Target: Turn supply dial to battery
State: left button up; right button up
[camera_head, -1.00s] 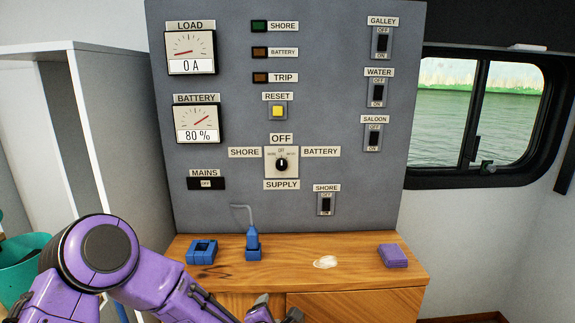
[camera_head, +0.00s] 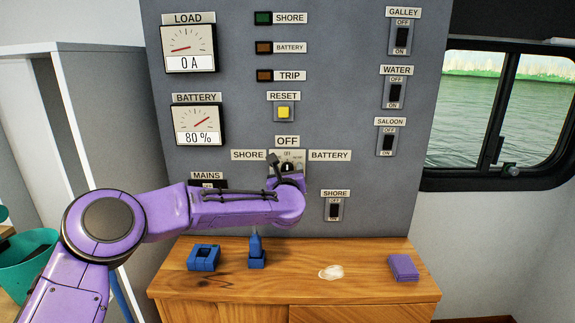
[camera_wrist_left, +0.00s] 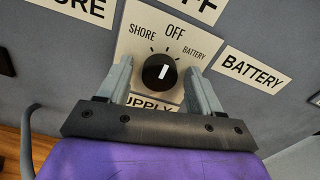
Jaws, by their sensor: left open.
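The supply dial (camera_head: 288,167) is a black knob with a white pointer on a pale plate in the middle of the grey panel. In the left wrist view the dial (camera_wrist_left: 160,72) has its pointer up, toward OFF, with SHORE on the left and BATTERY on the right. My left gripper (camera_wrist_left: 160,80) is open, with one grey finger on each side of the knob; I cannot tell whether they touch it. In the head view my left gripper (camera_head: 286,165) is at the dial, and my forearm hides the SUPPLY label. My right gripper is not in view.
The yellow reset button (camera_head: 284,112) is just above the dial, and the shore switch (camera_head: 334,208) is at its lower right. My arm partly covers the mains switch (camera_head: 208,185).

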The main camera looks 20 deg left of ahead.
pick_arm(q)
jog(key=shift+w, duration=0.15)
jog(key=shift+s+r, duration=0.2)
jog(key=shift+s, duration=0.05)
jog(key=shift+w+f, duration=0.1)
jog(key=c, duration=1.1)
jog(key=shift+o, duration=0.2)
